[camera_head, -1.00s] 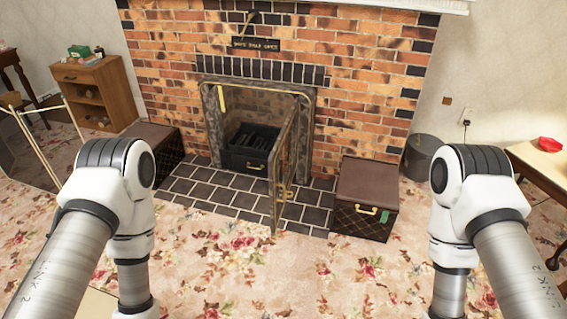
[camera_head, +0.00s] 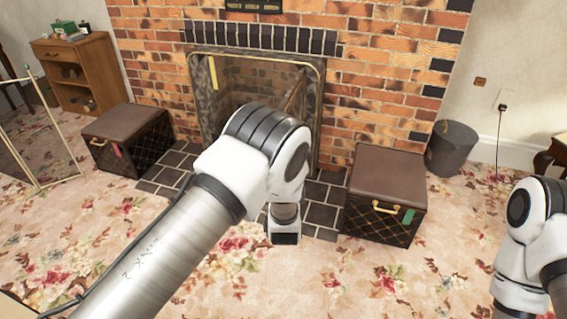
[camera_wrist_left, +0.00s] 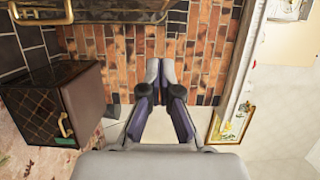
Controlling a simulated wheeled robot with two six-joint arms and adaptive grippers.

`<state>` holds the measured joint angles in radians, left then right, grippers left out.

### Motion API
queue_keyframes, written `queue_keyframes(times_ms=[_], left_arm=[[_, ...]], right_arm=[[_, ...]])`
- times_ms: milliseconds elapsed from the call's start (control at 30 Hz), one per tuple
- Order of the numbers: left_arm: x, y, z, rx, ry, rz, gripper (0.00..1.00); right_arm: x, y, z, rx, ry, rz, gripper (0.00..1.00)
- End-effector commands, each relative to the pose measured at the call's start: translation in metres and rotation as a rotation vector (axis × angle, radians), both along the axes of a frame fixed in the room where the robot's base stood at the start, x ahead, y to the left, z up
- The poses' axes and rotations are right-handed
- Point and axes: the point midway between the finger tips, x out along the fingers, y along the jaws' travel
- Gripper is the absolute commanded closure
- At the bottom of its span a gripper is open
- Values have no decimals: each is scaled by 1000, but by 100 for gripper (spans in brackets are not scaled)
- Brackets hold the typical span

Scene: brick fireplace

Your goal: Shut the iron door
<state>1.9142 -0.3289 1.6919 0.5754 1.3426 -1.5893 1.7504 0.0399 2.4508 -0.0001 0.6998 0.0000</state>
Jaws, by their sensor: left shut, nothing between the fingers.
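The iron door (camera_head: 296,93) shows only as a narrow upper part inside the right side of the fireplace opening (camera_head: 235,85). It stands ajar, and my left arm hides most of it. My left gripper is hidden behind that arm in the head view. In the left wrist view my left gripper (camera_wrist_left: 160,72) has its fingertips together and nothing between them, against brick. A brass-edged dark part (camera_wrist_left: 45,14) lies at the top left of that view; I cannot tell if it is the door. My right gripper is out of view; only part of its arm shows.
A dark trunk (camera_head: 385,195) stands right of the tiled hearth (camera_head: 160,178), and another trunk (camera_head: 128,138) stands left. A grey bin (camera_head: 453,148) is by the right wall. A gilt fire screen (camera_head: 35,135) stands far left. The floral carpet in front is clear.

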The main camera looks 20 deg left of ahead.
Motion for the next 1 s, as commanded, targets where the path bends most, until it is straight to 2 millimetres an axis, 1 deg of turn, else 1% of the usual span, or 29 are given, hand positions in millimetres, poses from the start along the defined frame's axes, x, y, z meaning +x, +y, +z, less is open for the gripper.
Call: queue_keyframes(times_ms=[167, 400, 467, 500, 600, 700, 800, 1000], left_arm=[[29, 9, -1, -3, -2, 3, 100], [81, 23, -2, -3, -2, 2, 100], [93, 26, -2, -2, -1, 2, 100], [90, 37, -1, -1, 2, 5, 100], [89, 52, -1, 0, 3, 4, 100], [89, 61, -1, -1, 4, 2, 100], [89, 64, 0, 0, 3, 1, 100], [88, 64, 0, 0, 3, 0, 100]], right_arm=[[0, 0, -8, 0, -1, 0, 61], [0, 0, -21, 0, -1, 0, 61], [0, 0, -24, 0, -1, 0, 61], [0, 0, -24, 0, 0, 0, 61], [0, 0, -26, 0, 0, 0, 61], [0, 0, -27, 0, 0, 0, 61], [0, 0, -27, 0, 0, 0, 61], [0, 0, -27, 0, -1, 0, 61]])
